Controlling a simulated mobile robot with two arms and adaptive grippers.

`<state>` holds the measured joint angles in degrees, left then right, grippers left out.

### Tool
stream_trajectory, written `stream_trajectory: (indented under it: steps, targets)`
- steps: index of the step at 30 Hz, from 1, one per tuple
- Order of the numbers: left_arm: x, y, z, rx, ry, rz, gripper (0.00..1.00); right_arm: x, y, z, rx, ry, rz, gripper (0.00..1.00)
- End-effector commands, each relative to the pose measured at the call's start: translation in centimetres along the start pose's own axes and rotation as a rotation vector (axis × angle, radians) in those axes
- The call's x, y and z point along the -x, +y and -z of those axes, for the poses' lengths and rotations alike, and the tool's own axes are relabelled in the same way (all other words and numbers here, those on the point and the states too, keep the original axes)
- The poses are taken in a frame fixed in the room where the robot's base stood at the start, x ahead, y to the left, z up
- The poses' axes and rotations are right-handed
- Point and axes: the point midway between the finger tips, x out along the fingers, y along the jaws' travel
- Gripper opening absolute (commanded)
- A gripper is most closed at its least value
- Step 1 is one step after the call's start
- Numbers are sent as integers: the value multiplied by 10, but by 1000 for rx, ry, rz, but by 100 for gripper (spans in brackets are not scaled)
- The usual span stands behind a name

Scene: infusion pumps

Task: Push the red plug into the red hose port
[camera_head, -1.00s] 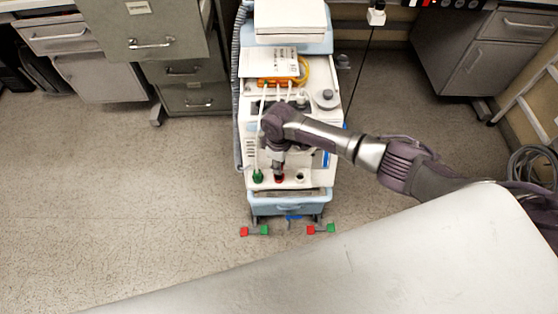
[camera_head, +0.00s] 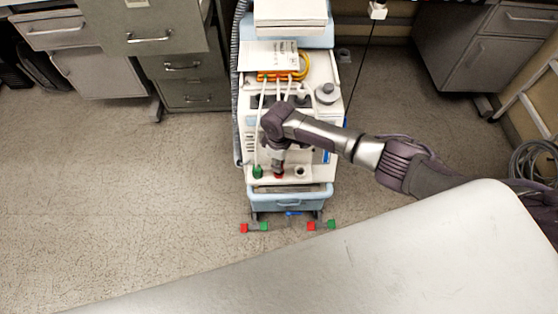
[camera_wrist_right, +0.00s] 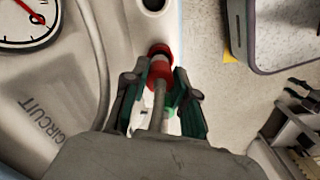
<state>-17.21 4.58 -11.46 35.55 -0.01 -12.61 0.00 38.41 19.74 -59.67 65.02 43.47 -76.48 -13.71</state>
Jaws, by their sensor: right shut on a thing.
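The red plug (camera_wrist_right: 158,62) is at the fingertips of my right gripper (camera_wrist_right: 160,82), with a grey hose running back from it between the fingers. In the head view my right gripper (camera_head: 278,160) reaches down onto the front ledge of the pump cart, with the red plug (camera_head: 279,176) just below it. The gripper is shut on the plug. The plug hides the red hose port, so I cannot tell how deep it sits. A green plug (camera_head: 258,172) stands to the left on the ledge. My left gripper is not in view.
An open dark port (camera_head: 300,172) lies right of the red plug on the cart (camera_head: 248,125). White hoses run up to an orange connector block (camera_head: 277,77). A gauge (camera_wrist_right: 28,18) shows in the wrist view. A pale tabletop (camera_head: 330,270) fills the foreground.

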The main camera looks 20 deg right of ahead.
Motion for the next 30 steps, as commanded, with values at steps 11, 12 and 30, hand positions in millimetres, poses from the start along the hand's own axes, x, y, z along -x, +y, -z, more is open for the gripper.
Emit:
stream_trajectory:
  steps: [11, 12, 30]
  targets:
    - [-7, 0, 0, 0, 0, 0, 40, -10, 0, 0, 1, 0, 1, 0]
    - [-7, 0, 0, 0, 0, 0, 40, -11, 0, 0, 1, 0, 1, 0]
    - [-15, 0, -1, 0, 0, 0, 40, -24, 0, 1, 1, 2, 0, 34]
